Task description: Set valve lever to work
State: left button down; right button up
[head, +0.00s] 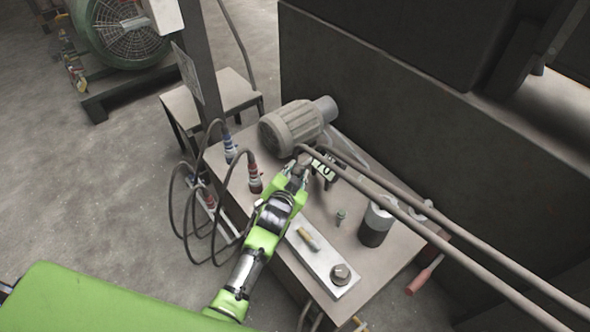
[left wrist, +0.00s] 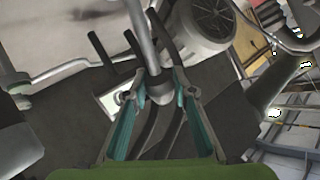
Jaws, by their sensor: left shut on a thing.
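My left gripper (head: 301,165) reaches over the table to the near ends of the long pipes, beside a small black-and-white sign (head: 325,168). In the left wrist view its two fingers (left wrist: 157,92) are closed around the rounded end of a grey rod (left wrist: 145,40), which looks like the valve lever. The rod runs up and away from the fingers. A pale plate (left wrist: 115,98) with dark bars over it lies just left of the fingers. The sign's wording and the valve body cannot be made out. My right gripper is in neither view.
A grey motor (head: 290,127) stands just behind the gripper. A white plate with a yellow-handled tool (head: 307,238), a dark cylinder (head: 376,222) and a small bolt-like part (head: 340,217) are on the table (head: 385,262). Cables with plugs (head: 254,180) hang at the left edge.

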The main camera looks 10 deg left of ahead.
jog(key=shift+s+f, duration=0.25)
pick_arm(q)
jog(key=c, duration=1.7)
grip_release()
jog(key=shift+w+d+f, duration=0.1)
jog(key=shift+s+r, duration=0.25)
jog(key=shift+s, duration=0.35)
jog(key=v, duration=1)
jog(key=shift+s+r, duration=0.25)
jog(key=shift+s, duration=0.05)
